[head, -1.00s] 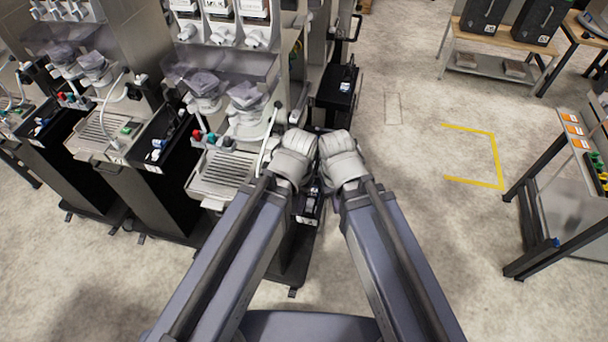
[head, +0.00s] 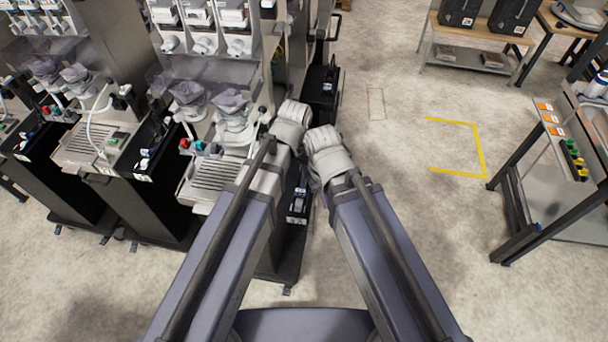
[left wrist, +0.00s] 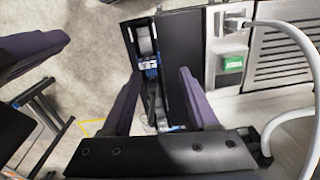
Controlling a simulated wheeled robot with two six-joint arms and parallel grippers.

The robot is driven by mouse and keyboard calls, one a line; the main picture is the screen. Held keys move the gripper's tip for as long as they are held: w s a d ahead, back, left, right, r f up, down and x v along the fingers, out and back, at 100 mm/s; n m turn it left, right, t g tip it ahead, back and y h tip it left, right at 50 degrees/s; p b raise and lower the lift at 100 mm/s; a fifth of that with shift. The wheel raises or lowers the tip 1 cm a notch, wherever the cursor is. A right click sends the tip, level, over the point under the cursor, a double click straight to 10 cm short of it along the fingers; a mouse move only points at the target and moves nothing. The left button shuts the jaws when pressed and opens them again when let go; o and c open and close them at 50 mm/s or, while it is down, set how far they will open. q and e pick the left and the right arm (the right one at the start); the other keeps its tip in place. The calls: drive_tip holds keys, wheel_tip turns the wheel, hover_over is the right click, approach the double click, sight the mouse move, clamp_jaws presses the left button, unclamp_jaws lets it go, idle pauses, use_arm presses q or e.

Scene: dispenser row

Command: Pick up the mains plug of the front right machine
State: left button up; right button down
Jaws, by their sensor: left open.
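The front right machine (head: 215,175) stands left of my arms in the head view, with its drip tray in front. In the left wrist view, a white cable (left wrist: 290,32) arcs from a pale plug-like block (left wrist: 236,20) on the machine's panel, above a green switch (left wrist: 232,64). My left gripper (left wrist: 160,76) is open and nothing shows held between its fingers. It is over a black holder (left wrist: 133,48) with grey and blue items, left of the plug-like block. In the head view my wrists (head: 290,122) hide the fingers. My right wrist (head: 328,155) shows, but its jaws are hidden.
More machines (head: 90,150) stand in a row to the left. A black side bin (head: 298,200) is close below my wrists. A table (head: 560,160) with coloured buttons stands at right. The floor between, with a yellow corner marking (head: 478,150), is clear.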

use_arm(q)
drive_tip(key=shift+n, duration=0.4)
drive_tip(key=w, duration=0.1)
drive_tip(key=w+d, duration=0.1)
drive_tip(key=w, duration=0.1)
drive_tip(key=w+d+r, duration=0.1)
drive_tip(key=shift+w+d, duration=0.1)
drive_tip(key=shift+w, duration=0.3)
drive_tip(key=shift+f, duration=0.1)
drive_tip(key=shift+s+f+b, duration=0.3)
drive_tip(key=shift+f+b, duration=0.05)
drive_tip(key=shift+f, duration=0.05)
drive_tip(key=shift+w+f+b, duration=0.15)
drive_tip(key=shift+f+b, duration=0.75)
drive_tip(key=shift+f, duration=0.05)
drive_tip(key=shift+r, duration=0.1)
use_arm(e)
drive_tip(key=shift+w+a+f, duration=0.1)
drive_tip(key=shift+w+f, duration=0.2)
drive_tip(key=shift+f, duration=0.55)
use_arm(q)
drive_tip(key=f+b, duration=0.5)
drive_tip(key=shift+w+d+f, duration=0.15)
drive_tip(key=shift+w+d, duration=0.05)
drive_tip(key=shift+d, duration=0.05)
use_arm(e)
wheel_tip(320, 180, down, 5)
drive_tip(key=shift+f, duration=0.1)
